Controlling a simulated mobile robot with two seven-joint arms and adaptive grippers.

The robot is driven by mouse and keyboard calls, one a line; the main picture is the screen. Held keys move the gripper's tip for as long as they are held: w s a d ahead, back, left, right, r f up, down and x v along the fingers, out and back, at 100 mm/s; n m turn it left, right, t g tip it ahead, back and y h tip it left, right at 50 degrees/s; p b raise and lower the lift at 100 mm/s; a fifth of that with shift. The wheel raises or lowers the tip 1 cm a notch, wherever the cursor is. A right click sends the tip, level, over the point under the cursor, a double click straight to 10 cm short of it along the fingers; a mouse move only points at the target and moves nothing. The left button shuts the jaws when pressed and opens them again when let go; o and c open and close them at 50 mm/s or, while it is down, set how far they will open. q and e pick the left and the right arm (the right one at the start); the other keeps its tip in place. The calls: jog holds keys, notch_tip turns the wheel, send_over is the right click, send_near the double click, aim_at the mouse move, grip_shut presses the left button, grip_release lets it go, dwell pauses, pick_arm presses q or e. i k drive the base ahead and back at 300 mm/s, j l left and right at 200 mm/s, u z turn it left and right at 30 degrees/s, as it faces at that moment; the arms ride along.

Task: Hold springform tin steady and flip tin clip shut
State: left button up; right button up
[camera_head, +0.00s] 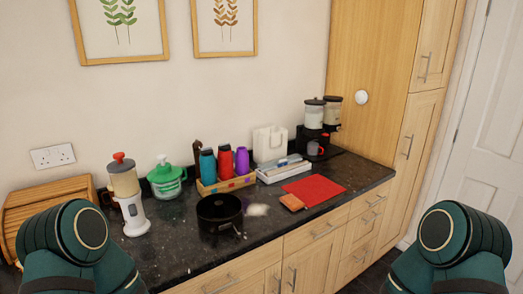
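The springform tin (220,211) is a round black tin standing upright on the dark granite worktop, near its front edge. A small light-coloured detail on its front right side (238,232) may be the clip; it is too small to tell whether it is open or shut. My two arms show only as dark green rounded links at the lower left and lower right. Neither gripper is in view, and nothing of mine touches the tin.
A white-and-cream grinder (128,195), green-lidded jar (166,179) and wooden bread bin (45,198) stand left. Bottles in a wooden box (228,184) stand behind. A red mat (314,189), orange block (292,202), white tray (283,170) and coffee machine (318,135) are right.

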aim_at(240, 235)
jog(key=i+l+u, duration=0.1)
jog(key=u, duration=0.3)
jog(key=l+u, duration=0.2)
jog(key=u, duration=0.15)
jog(key=i+l+u, duration=0.1)
jog(key=u, duration=0.3)
jog(key=l+u, duration=0.4)
jog(key=l, duration=0.6)
jog(key=k+l+u, duration=0.1)
jog(key=l, duration=1.05)
